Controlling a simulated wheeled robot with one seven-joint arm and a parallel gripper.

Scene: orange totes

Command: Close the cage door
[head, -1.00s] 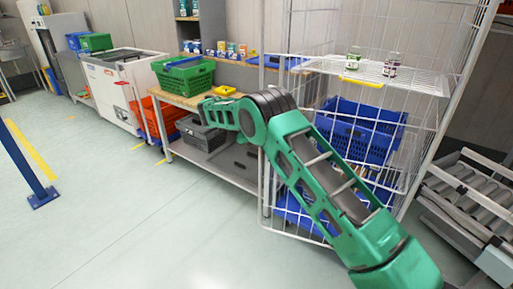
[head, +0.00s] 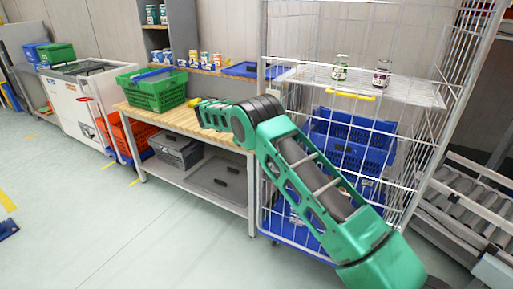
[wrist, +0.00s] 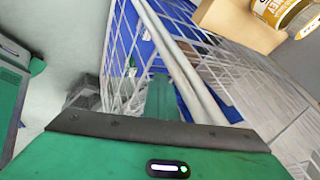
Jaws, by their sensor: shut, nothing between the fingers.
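The white wire cage (head: 440,150) stands at the right of the head view. Its lower front mesh door (head: 325,215) covers the lower opening behind my arm; whether it is fully flush I cannot tell. A yellow handle (head: 350,96) is at the front shelf edge. My green arm reaches across the cage front, its far end left of the cage's left post. My gripper's green fingers (wrist: 160,98) show in the wrist view, together and empty, beside pale cage tubes (wrist: 182,70). Contact with the tubes is unclear.
Blue crates (head: 350,140) and two jars (head: 341,68) are inside the cage. A wooden-topped table (head: 190,118) with a green crate (head: 155,92) stands left of the cage. A roller conveyor (head: 470,205) is at the right.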

